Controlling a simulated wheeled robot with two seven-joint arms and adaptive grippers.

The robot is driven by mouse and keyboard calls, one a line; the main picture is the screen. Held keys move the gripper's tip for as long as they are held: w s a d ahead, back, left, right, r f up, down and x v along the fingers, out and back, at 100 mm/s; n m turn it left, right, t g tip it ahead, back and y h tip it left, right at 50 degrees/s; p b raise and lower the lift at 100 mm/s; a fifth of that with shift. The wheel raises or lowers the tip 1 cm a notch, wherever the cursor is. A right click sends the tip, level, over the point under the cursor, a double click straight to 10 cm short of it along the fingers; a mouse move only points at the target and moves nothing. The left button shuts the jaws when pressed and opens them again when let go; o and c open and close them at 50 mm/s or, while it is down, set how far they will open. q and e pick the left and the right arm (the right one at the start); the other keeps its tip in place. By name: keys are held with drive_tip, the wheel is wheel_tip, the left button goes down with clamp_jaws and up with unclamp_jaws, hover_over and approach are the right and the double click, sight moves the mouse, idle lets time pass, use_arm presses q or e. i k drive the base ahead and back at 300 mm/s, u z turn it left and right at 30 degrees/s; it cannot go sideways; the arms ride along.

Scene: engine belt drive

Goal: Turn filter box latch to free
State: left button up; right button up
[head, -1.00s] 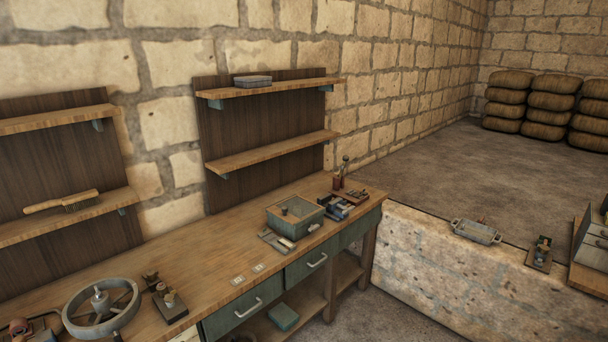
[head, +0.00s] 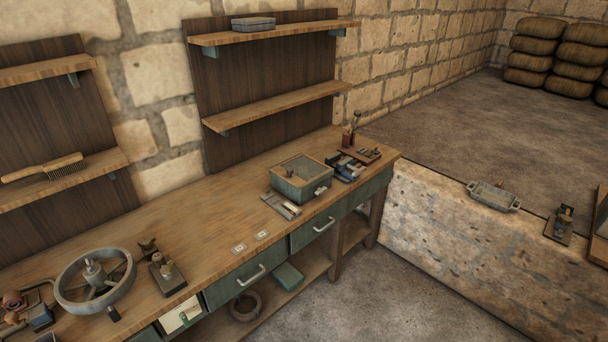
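A square grey-green box (head: 283,185) with a paler recessed top stands on the far right part of the wooden bench. It may be the filter box. A small light part (head: 321,190) on its front face may be the latch, but it is too small to tell how it is turned. A grey metal tray-like piece (head: 493,196) with end handles sits on the stone ledge to the right. Neither of my grippers is in view.
The wooden bench (head: 215,215) has clear room in its middle. A spoked wheel (head: 95,280) lies at its left end. Small tools (head: 283,206) lie in front of the box and more stand right of it. Shelves (head: 270,107) hang above. Floor (head: 390,300) is open in front.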

sight(319, 191)
drive_tip(key=u, duration=0.4)
drive_tip(key=i, duration=1.15)
drive_tip(key=z, duration=0.15)
